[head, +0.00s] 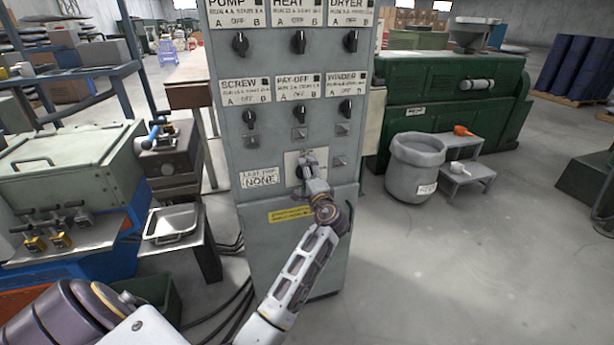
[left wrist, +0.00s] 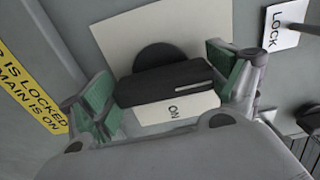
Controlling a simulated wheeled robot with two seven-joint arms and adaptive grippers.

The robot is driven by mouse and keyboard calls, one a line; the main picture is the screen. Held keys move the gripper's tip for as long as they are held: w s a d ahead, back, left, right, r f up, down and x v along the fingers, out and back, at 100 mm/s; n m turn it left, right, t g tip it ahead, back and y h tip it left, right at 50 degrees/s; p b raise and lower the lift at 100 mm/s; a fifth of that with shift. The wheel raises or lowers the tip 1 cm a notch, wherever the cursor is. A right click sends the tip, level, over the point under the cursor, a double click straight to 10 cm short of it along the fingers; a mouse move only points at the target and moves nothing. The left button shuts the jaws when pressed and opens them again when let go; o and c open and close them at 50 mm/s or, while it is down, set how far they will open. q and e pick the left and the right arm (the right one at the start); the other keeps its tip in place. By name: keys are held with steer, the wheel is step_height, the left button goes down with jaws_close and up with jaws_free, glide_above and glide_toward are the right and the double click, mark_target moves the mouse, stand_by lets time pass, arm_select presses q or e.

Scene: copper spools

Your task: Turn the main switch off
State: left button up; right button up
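The main switch (head: 301,172) is a black rotary knob on a pale plate, low on the grey control cabinet (head: 255,215). In the left wrist view its black bar handle (left wrist: 165,84) lies across the picture, with a pale line near its right end. The word ON shows on the plate below it. My left gripper (head: 312,181) is at the switch; in the left wrist view its green-padded fingers (left wrist: 163,82) are spread, one beside each end of the handle. I cannot tell whether the pads touch it. My right gripper is not in view.
Several smaller black knobs (head: 298,41) sit above on the cabinet. A yellow label (head: 290,214) is below the switch and a LOCK tag (left wrist: 284,26) beside it. A grey bin (head: 415,168) stands right; a bench machine (head: 75,155) stands left.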

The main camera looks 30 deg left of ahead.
arm_select(q)
steer(key=shift+o, duration=0.3)
steer(key=shift+d, duration=0.1)
steer(key=v, duration=0.7)
steer(key=shift+s, duration=0.2)
stand_by(0.8)
